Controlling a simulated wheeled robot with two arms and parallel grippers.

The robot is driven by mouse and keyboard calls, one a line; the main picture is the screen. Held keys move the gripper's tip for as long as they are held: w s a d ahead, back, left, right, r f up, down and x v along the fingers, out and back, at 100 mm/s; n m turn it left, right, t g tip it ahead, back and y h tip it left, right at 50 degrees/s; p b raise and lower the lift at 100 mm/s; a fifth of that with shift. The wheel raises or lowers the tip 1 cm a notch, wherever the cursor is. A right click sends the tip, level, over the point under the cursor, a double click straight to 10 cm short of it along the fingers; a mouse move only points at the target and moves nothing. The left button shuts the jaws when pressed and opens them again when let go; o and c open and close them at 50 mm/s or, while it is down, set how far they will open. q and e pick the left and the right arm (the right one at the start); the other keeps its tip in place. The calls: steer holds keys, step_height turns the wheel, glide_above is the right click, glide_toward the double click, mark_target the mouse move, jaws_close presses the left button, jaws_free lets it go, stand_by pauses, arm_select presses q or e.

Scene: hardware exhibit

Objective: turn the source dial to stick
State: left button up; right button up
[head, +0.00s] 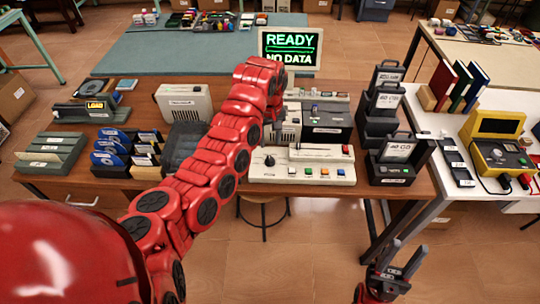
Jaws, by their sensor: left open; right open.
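A cream control panel (320,176) sits at the front of the wooden table, with a black dial (270,160) at its left end and coloured buttons to its right. The dial's labels and pointer are too small to read. My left arm reaches across the table from the lower left. My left gripper (276,122) is behind and above the dial, apart from it in the picture; its fingers are mostly hidden by the arm. My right gripper (396,262) is open and empty, low at the right, in front of the table and far from the dial.
A monitor (290,48) reads "READY NO DATA". A grey-and-cream machine (327,122) stands behind the panel. Black boxes (391,160) stand at its right, disk holders (112,152) at the left. A yellow case (495,135) is on the white table. The floor before the table is mostly clear.

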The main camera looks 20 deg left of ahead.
mark_target(270, 158)
arm_select(q)
step_height(270, 158, down, 7)
steer(key=shift+s+p, duration=0.1)
steer(key=shift+p, duration=0.85)
steer(key=shift+f, duration=0.6)
jaws_close()
